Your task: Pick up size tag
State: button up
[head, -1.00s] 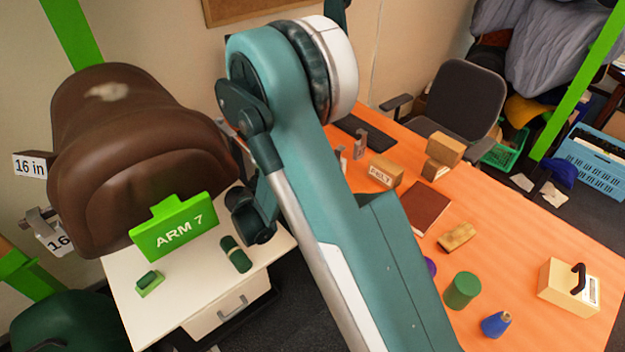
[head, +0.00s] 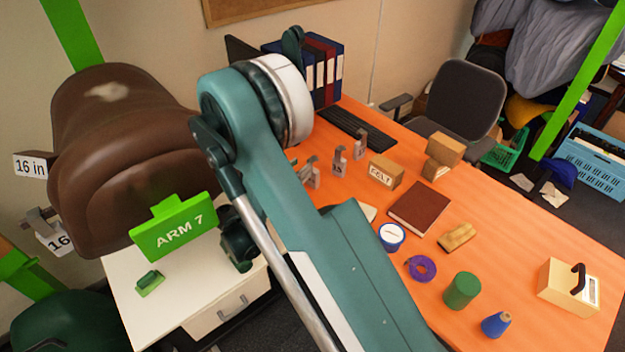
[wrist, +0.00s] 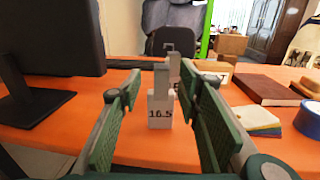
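A grey stepped tag (wrist: 160,122) marked 16.5 stands upright on the orange table in the middle of the wrist view. My gripper (wrist: 162,92) is open, with one green pad to each side of the tag in the picture and nothing held. I cannot tell how far the tag is from the pads. Another grey piece (wrist: 174,66) stands close behind it. In the head view, several grey clip-like pieces (head: 338,160) stand near the keyboard; my arm hides the gripper's fingers there. White plates (head: 30,166) reading "16 in" and "16" show by the brown saddle (head: 120,150).
A dark monitor (wrist: 50,45) stands at the left in the wrist view. A cardboard box (head: 385,170), a brown book (head: 419,207) and a blue-and-white roll (head: 391,236) lie right of the grey pieces. A green ARM 7 sign (head: 174,226) is by the saddle.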

jog(key=shift+x, duration=1.1)
jog(key=shift+b+x, duration=0.65)
jog(key=shift+x, duration=1.95)
jog(key=shift+d, duration=0.1)
jog(key=shift+s, duration=0.1)
grip_shut()
jog(key=shift+r, duration=0.15)
